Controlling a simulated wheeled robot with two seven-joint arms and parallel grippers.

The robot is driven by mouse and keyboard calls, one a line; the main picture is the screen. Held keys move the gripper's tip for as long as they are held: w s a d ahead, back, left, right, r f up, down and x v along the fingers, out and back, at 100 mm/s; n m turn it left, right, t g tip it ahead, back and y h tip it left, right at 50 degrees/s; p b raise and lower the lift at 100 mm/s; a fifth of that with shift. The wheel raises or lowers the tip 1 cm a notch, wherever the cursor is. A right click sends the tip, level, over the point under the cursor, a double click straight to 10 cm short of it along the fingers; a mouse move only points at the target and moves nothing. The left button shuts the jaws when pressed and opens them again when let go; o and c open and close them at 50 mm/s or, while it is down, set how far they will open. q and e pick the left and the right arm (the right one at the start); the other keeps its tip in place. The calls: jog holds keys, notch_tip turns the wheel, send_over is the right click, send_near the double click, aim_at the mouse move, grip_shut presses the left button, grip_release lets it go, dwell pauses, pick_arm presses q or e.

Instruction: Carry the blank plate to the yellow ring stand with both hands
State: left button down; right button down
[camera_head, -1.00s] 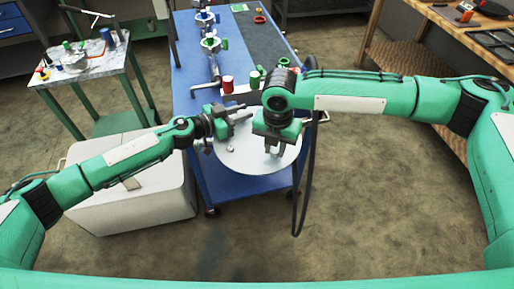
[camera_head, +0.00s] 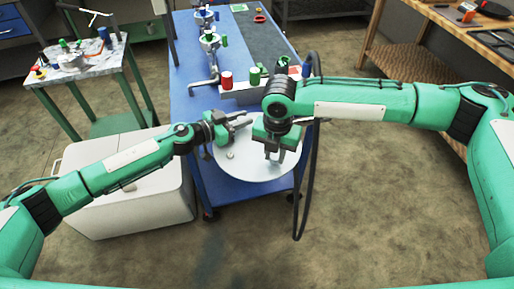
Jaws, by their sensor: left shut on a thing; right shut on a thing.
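The blank plate (camera_head: 256,171) is a round, pale grey disc, held roughly level over the near end of the blue table. My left gripper (camera_head: 244,122) is shut on the plate at its far left rim. My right gripper (camera_head: 274,153) is shut on the plate at its right side and hides part of it. A small round knob (camera_head: 230,155) shows on the plate's left part. I cannot make out a yellow ring stand in this view.
The blue table (camera_head: 188,93) carries metal pipe fittings, a red cup (camera_head: 226,79) and green parts. A wooden bench (camera_head: 427,37) is at right. A dark cable (camera_head: 302,215) hangs beside the plate. The near floor is clear.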

pick_arm(q)
jog(key=shift+s+d+f, duration=0.1)
jog(key=shift+d+f, duration=0.05)
jog(key=shift+f, duration=0.15)
pick_arm(e)
jog(key=shift+w+f, duration=0.1)
jog(key=shift+f, duration=0.15)
pick_arm(q)
jog(key=c, duration=1.2)
grip_release()
jog(key=shift+r, duration=0.1)
pick_arm(e)
jog(key=c, duration=1.2)
grip_release()
jog(key=shift+r, duration=0.1)
pick_arm(q)
jog(key=shift+s+a, duration=0.1)
jog(key=shift+a, duration=0.25)
pick_arm(e)
jog(key=shift+r, duration=0.15)
pick_arm(q)
jog(key=v, duration=1.1)
jog(key=shift+s+a, duration=0.15)
pick_arm(e)
notch_tip(320, 180, up, 12)
jog(key=shift+f, duration=0.15)
